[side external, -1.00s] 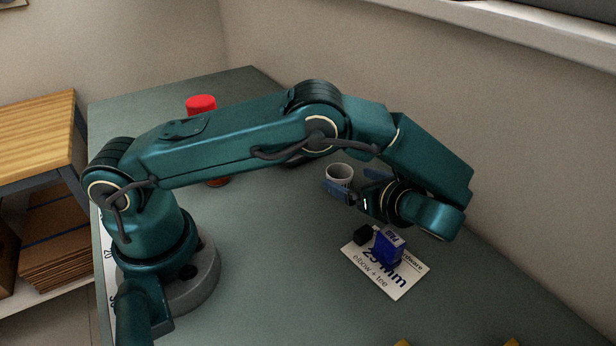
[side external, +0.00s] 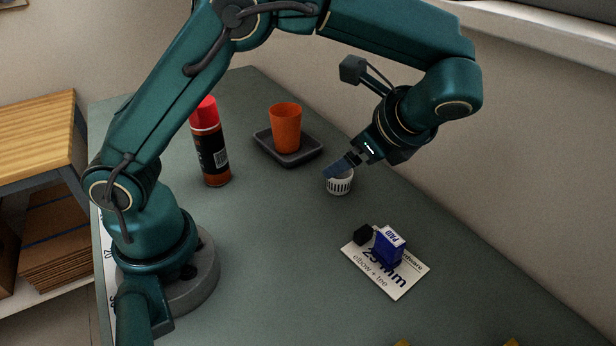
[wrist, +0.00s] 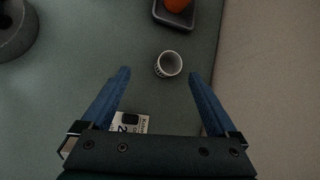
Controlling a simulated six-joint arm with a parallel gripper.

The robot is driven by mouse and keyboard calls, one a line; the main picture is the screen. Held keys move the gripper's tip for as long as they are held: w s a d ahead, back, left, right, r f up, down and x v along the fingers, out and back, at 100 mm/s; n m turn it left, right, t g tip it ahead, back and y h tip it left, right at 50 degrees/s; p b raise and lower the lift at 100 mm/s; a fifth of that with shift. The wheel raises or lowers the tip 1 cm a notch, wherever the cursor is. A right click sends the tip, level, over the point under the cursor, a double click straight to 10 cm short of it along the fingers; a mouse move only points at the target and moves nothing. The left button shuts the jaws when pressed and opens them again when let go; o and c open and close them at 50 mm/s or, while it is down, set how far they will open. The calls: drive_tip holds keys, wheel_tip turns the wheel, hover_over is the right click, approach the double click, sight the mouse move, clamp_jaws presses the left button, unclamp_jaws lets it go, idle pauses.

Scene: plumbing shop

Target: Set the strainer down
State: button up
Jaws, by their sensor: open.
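The strainer (side external: 341,186) is a small white slotted cup. It stands upright on the green bench, in the middle of the side view. It also shows in the wrist view (wrist: 168,65), mouth facing up and empty as far as I can see. My gripper (side external: 333,171) is open, with its blue fingers above the strainer and covering part of its rim in the side view. In the wrist view, my fingers (wrist: 159,73) are spread wide, and the strainer appears between their tips with a gap on each side. Nothing is held.
An orange cup (side external: 286,128) stands on a dark tray (side external: 290,158) behind the strainer. A red-capped spray can (side external: 211,145) is to its left. A printed card (side external: 397,287) carries a blue box (side external: 388,250) and a black block (side external: 363,235) nearer the camera. The wall is at right.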

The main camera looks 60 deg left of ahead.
drive_tip(key=s+r+n+t+h, duration=0.2)
drive_tip(key=s+n+h, duration=0.2)
drive_tip(key=s+n, duration=0.3)
drive_tip(key=s+r+n+t+h, duration=0.1)
drive_tip(key=s+n+t+h, duration=0.1)
drive_tip(key=s+n+h, duration=0.2)
drive_tip(key=s+n, duration=0.3)
drive_tip(key=shift+s+r+n+t, duration=0.15)
drive_tip(key=shift+r+n+t, duration=0.25)
